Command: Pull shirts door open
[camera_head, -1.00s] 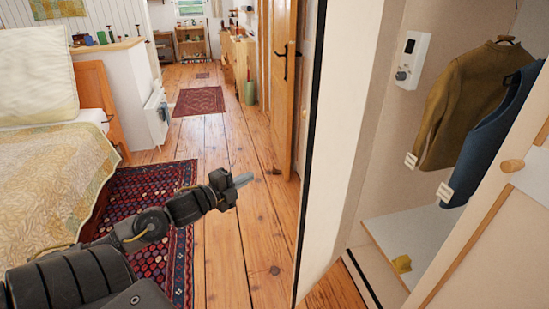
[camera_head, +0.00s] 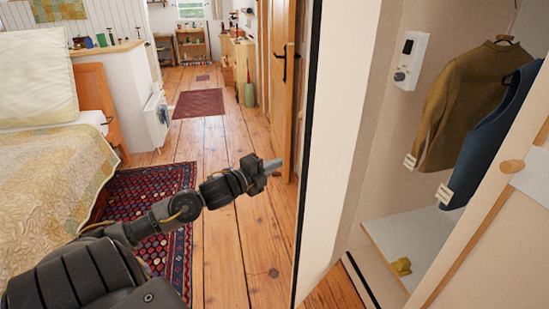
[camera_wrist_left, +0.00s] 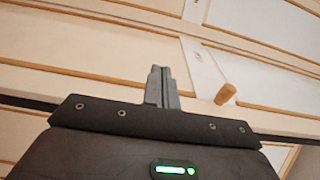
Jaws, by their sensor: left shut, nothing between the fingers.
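The wardrobe on the right stands open, with an olive jacket (camera_head: 462,105) and a blue vest (camera_head: 498,135) hanging inside. A pale door with wooden trim (camera_head: 490,225) stands at the right edge, with a round wooden knob (camera_head: 512,166). I cannot tell which door is the shirts door. My left gripper (camera_head: 272,165) is shut and empty, in the air over the floor, left of the wardrobe's white side and well apart from the knob. In the left wrist view the shut fingers (camera_wrist_left: 162,84) point toward pale panels with wooden trim; a wooden knob (camera_wrist_left: 225,94) shows right of them. My right gripper is out of view.
A bed (camera_head: 50,190) stands at the left beside a patterned rug (camera_head: 125,192). The wardrobe's white upright side (camera_head: 345,130) stands between my left gripper and the wardrobe's inside.

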